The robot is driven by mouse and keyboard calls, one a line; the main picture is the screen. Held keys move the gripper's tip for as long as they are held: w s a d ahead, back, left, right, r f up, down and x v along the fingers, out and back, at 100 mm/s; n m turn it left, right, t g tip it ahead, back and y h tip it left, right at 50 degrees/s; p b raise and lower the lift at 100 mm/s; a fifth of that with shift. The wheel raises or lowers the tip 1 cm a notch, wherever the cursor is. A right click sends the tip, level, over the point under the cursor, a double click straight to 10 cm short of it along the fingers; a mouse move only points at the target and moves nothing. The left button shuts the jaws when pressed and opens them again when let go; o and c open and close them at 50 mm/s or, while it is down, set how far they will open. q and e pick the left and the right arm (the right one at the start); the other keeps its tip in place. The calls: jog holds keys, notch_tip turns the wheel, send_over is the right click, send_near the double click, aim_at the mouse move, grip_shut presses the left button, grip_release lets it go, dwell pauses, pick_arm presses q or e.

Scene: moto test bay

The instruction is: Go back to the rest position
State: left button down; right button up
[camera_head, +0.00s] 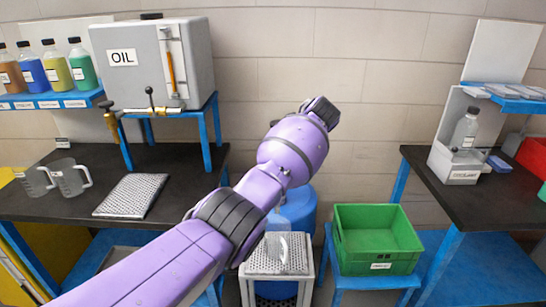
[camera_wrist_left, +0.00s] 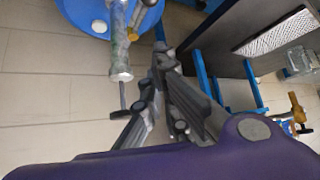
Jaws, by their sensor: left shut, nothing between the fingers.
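My left arm (camera_head: 245,200) comes in from the lower left of the head view and reaches up across the middle, in front of the wall. Its gripper is hidden in that view. In the left wrist view my left gripper (camera_wrist_left: 161,58) is shut, with nothing between its fingers. A blue drum (camera_wrist_left: 135,12) with a pump pipe (camera_wrist_left: 119,50) lies beyond and left of the fingers, and I cannot tell how far off. My right gripper is in neither view.
A dark bench (camera_head: 85,208) with jugs (camera_head: 70,178) and a perforated plate (camera_head: 131,195) stands left, below the grey OIL tank (camera_head: 120,85). A green crate (camera_head: 376,262) stands right of my arm. Another dark bench (camera_head: 480,205) is at right. A blue drum (camera_head: 298,205) is partly behind my arm.

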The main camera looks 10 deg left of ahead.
pick_arm(q)
jog(key=shift+r, duration=0.1)
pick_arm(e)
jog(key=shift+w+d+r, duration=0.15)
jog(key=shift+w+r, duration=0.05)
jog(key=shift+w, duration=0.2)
